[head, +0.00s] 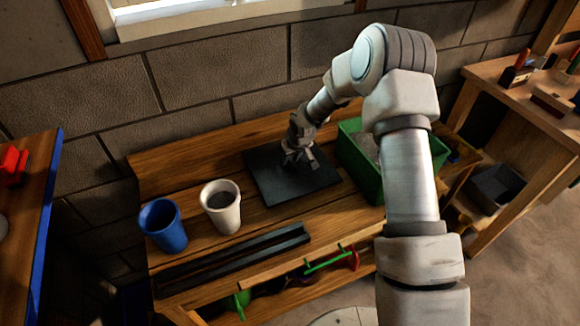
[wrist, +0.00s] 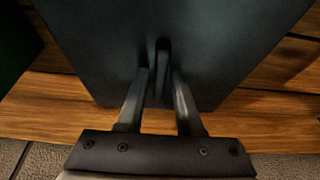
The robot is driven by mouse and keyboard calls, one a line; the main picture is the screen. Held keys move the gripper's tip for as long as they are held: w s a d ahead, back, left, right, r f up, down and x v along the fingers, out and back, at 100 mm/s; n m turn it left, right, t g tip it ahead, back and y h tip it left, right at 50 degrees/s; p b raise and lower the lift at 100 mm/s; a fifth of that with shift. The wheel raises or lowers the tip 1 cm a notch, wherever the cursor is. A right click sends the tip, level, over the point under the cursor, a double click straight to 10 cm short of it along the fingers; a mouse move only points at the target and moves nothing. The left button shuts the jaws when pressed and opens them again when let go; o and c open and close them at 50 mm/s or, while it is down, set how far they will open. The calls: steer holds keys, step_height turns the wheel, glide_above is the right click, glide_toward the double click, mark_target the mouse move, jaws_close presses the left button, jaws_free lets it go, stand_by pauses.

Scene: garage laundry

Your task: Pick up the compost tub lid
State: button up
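The compost tub lid (head: 275,180) is a dark, flat, square plate lying on the wooden bench. In the wrist view the lid (wrist: 230,40) fills most of the upper middle, with a narrow upright dark handle (wrist: 162,58) on it. My gripper (head: 300,158) is over the lid, pointing down. In the wrist view my gripper (wrist: 160,76) has its fingers apart, one on each side of the handle. A gap shows on the left of the handle; contact on the right is hard to tell. The green tub (head: 357,165) stands right of the lid, partly hidden by my arm.
A white cup (head: 226,217) with dark contents and a blue cup (head: 162,232) stand left of the lid. A long black tray (head: 235,257) lies along the bench's front. A block wall (head: 215,65) rises behind. Garden tools with green and red parts sit below the bench top.

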jaws_close()
